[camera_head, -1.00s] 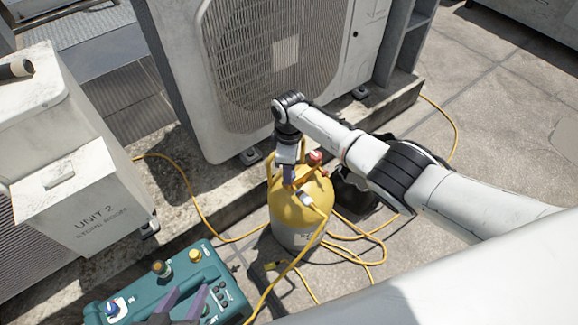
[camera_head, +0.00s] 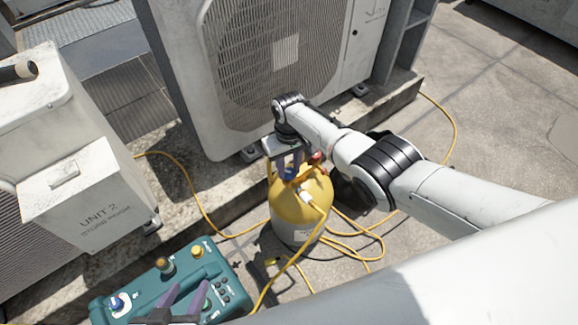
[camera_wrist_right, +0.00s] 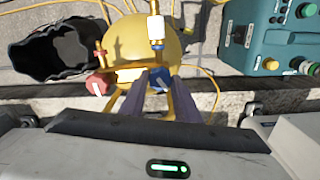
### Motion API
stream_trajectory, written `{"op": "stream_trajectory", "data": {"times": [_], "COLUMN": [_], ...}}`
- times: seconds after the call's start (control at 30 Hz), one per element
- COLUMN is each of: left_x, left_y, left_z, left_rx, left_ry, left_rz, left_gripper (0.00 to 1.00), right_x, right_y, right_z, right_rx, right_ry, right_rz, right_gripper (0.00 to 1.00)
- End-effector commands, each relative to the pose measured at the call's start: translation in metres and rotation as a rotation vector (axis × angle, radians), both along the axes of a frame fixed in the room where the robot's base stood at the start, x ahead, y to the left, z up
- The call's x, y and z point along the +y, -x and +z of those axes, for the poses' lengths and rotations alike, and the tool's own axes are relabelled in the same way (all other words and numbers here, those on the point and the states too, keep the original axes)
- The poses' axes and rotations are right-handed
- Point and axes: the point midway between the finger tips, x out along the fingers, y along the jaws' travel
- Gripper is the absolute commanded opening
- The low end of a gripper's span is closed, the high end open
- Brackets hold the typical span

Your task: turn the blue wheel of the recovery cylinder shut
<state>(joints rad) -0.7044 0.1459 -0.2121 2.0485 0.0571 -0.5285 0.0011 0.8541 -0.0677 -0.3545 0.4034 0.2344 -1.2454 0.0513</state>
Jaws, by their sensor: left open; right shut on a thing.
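The recovery cylinder (camera_head: 300,215) is yellow with a pale grey lower part and stands upright on the roof. Its yellow top also shows in the right wrist view (camera_wrist_right: 185,45). The blue wheel (camera_wrist_right: 159,73) sits on the valve, between the purple fingertips of my right gripper (camera_wrist_right: 157,85), which is shut on it. In the head view my right gripper (camera_head: 290,172) points down at the cylinder's top and hides the blue wheel. A red wheel (camera_wrist_right: 99,84) is just left of it in the wrist view. My left gripper (camera_head: 182,300) is open and empty over the teal machine.
The teal machine (camera_head: 225,275) with knobs and buttons lies left of the cylinder. Yellow hoses (camera_head: 375,238) loop around the cylinder. A black bag or bucket (camera_wrist_right: 65,45) stands beside it. The condenser (camera_head: 250,70) rises behind on a concrete ledge; UNIT 2 (camera_head: 95,200) stands at left.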

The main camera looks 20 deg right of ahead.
Motion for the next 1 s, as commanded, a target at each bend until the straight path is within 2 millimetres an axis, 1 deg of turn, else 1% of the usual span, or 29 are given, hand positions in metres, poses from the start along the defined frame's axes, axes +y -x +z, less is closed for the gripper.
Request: {"op": "stream_trajectory", "data": {"times": [0.2,0.5,0.73,1.0], "left_x": [-0.001,-0.0014,-0.0016,-0.0016], "left_y": [-0.0011,-0.0014,-0.0011,-0.0011], "left_z": [0.0031,0.0043,0.0042,0.0042], "left_rx": [-0.002,-0.002,-0.001,-0.001], "left_ry": [0.003,0.003,0.003,0.003], "left_rz": [0.002,0.002,0.002,0.002], "left_gripper": [0.43,0.43,0.43,0.43], "right_x": [-0.0002,-0.0005,-0.0006,-0.0004], "right_y": [0.0018,0.0016,0.0017,0.0017], "right_z": [0.0001,-0.0002,-0.0004,-0.0005], "right_rx": [0.007,0.006,0.006,0.006], "right_ry": [0.002,0.002,0.003,0.003], "right_rz": [-0.2,-0.416,-0.511,-0.55], "right_gripper": [0.06,0.06,0.06,0.06]}}
